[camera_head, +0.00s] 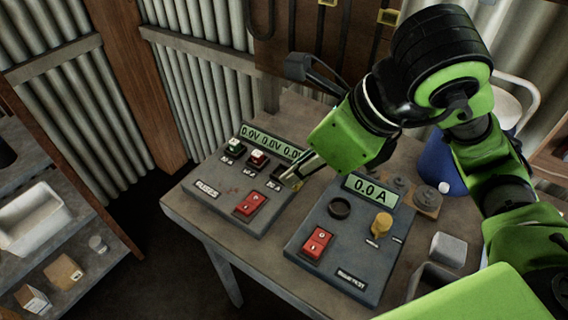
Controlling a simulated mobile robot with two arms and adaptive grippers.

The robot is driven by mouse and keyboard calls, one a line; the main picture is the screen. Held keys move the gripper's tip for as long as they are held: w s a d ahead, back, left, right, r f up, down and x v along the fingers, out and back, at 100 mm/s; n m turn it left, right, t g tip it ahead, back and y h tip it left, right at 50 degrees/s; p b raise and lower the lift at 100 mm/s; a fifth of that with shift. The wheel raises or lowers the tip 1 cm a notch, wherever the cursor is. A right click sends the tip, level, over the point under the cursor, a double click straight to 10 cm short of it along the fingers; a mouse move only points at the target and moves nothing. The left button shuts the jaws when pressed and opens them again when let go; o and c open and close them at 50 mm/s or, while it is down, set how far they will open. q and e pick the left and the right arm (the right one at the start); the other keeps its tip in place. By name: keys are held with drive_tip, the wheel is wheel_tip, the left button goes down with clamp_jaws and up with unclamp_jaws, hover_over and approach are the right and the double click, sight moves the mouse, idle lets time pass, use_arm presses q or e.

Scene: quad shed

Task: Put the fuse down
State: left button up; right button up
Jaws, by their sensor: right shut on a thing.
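The grey fuse box (228,198) stands on the bench, with three 0.0V readouts, a red switch (250,203) and a row of fuse positions. My right gripper (291,180) is shut at the third position, at the box's right side. The fuse between its fingertips is mostly hidden. I cannot tell whether it sits in its socket or just above it. My left gripper is not in view.
A second grey box (345,262) with a 0.0 A display, yellow knob (382,222) and red switch stands right of the fuse box. A blue container (437,165) and a small grey block (448,249) are further right. Shelves with a white bin (32,218) stand at left.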

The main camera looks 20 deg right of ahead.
drive_tip(key=w+f+p, duration=0.2)
drive_tip(key=w, duration=0.2)
drive_tip(key=w+d+f+p, duration=0.1)
drive_tip(key=w+f+p, duration=0.5)
drive_tip(key=w, duration=0.1)
drive_tip(key=shift+w+d, duration=0.35)
drive_tip(key=shift+w+d+f, duration=0.1)
drive_tip(key=shift+w+f, duration=0.25)
drive_tip(key=shift+f, duration=0.2)
drive_tip(key=shift+w+f+p, duration=0.15)
drive_tip(key=shift+f+p, duration=0.2)
drive_tip(key=shift+p, duration=0.2)
wheel_tip(320, 180, down, 2)
drive_tip(key=shift+f+p, duration=0.15)
drive_tip(key=shift+p, duration=0.5)
drive_tip(key=shift+f, duration=0.2)
drive_tip(key=shift+f, duration=0.1)
